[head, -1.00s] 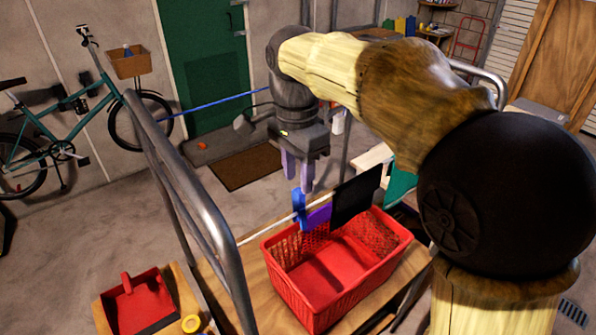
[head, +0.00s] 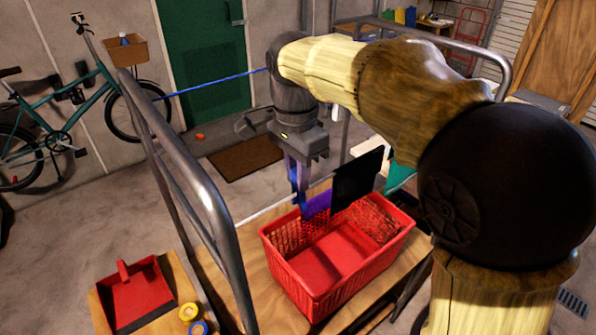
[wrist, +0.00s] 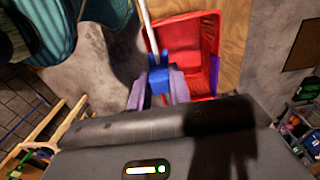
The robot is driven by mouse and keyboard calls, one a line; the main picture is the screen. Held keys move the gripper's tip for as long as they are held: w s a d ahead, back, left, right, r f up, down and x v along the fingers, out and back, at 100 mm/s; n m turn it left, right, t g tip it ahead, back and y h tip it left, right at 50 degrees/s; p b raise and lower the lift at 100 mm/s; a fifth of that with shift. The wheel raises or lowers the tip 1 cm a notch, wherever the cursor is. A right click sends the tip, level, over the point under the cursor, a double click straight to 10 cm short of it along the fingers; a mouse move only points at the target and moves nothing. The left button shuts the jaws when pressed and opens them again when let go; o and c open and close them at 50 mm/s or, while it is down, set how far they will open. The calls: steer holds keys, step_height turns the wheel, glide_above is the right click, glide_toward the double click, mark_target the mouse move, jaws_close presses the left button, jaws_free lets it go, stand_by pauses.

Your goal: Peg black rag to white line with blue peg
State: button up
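The blue peg (head: 299,194) sits at the white line, just left of a small purple piece (head: 318,205). My gripper (head: 298,190) is over the blue peg, its fingers pointing down on either side. In the wrist view the blue peg (wrist: 158,80) lies between the two purple fingers (wrist: 159,90); I cannot tell whether they press on it. The black rag (head: 357,180) hangs flat to the right of the purple piece, above the basket. The white line (head: 262,213) runs behind the red basket; in the wrist view the white line (wrist: 145,20) leads to the peg.
The red basket (head: 345,273) stands on a wooden top (head: 228,260), just under the rag. A metal rail (head: 195,180) rises at the left. A red dustpan (head: 135,297) and tape rolls (head: 189,312) lie at front left. A bicycle (head: 70,130) leans by the wall.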

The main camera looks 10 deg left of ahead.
jaws_close()
steer(key=shift+r+p, duration=2.75)
